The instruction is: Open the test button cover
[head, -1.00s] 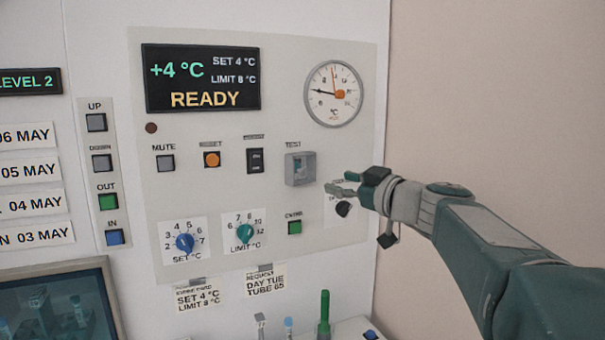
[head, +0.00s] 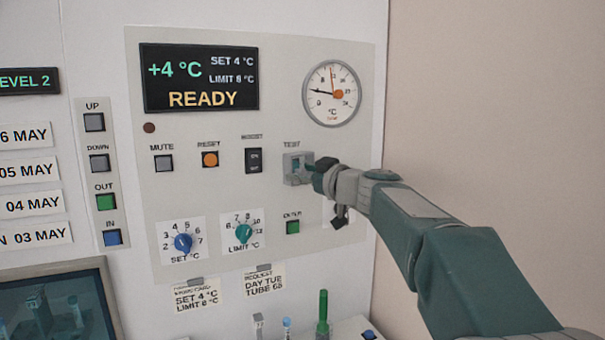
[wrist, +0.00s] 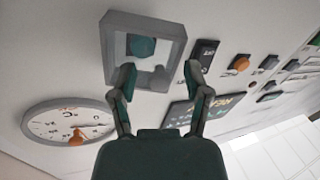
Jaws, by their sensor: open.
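The test button cover (head: 291,169) is a grey, box-like guard under the TEST label on the control panel. It looks shut, and my gripper partly hides its right side. In the wrist view the cover (wrist: 108,40) is a square grey frame, with the teal button (wrist: 141,46) showing inside. My gripper (head: 312,164) is at the cover's right edge in the head view. In the wrist view my gripper (wrist: 160,72) is open, its two fingertips apart near the cover's lower edge. One fingertip overlaps the frame; I cannot tell whether it touches.
The dial gauge (head: 332,94) is above and right of the cover. The black rocker switch (head: 254,161) is to its left, the green button (head: 292,227) below. The READY display (head: 200,78) is at the upper left. The beige wall at right is bare.

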